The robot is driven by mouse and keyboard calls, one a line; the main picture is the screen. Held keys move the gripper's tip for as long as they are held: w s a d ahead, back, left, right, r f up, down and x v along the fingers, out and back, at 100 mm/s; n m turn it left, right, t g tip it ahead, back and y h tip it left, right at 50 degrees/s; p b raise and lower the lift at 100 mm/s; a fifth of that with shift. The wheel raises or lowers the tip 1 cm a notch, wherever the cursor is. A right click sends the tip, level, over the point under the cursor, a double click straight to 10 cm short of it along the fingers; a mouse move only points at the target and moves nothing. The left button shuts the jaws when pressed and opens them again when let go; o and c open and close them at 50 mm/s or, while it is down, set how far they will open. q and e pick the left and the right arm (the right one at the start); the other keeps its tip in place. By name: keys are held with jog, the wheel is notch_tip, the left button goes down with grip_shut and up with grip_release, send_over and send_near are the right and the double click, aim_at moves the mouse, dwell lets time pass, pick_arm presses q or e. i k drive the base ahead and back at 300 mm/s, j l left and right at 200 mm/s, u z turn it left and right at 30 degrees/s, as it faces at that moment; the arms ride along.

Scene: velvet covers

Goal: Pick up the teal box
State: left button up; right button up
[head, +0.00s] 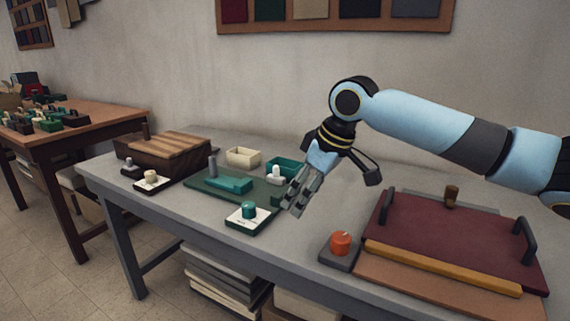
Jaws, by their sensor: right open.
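A small teal box (287,164) stands on the grey table, towards its back edge, partly hidden by a white knob and my right gripper. My right gripper (293,205) is open, fingers pointing down, in front of and beside the box in the picture. I cannot tell whether it touches anything; nothing shows between its fingers. A flat teal bar (230,184) lies on a dark green panel (206,188) left of the gripper. My left gripper is not in view.
A white knob (276,176), a teal knob on a white plate (249,211), a cream box (243,157) and a wooden box (163,150) crowd the table's left part. On the right are an orange knob (341,243) and a maroon board (450,235) with black handles.

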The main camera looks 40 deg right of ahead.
aim_at(285, 170)
jog(key=i+l, duration=0.4)
jog(key=l, duration=0.15)
jog(key=i+l, duration=0.35)
jog(key=l, duration=0.2)
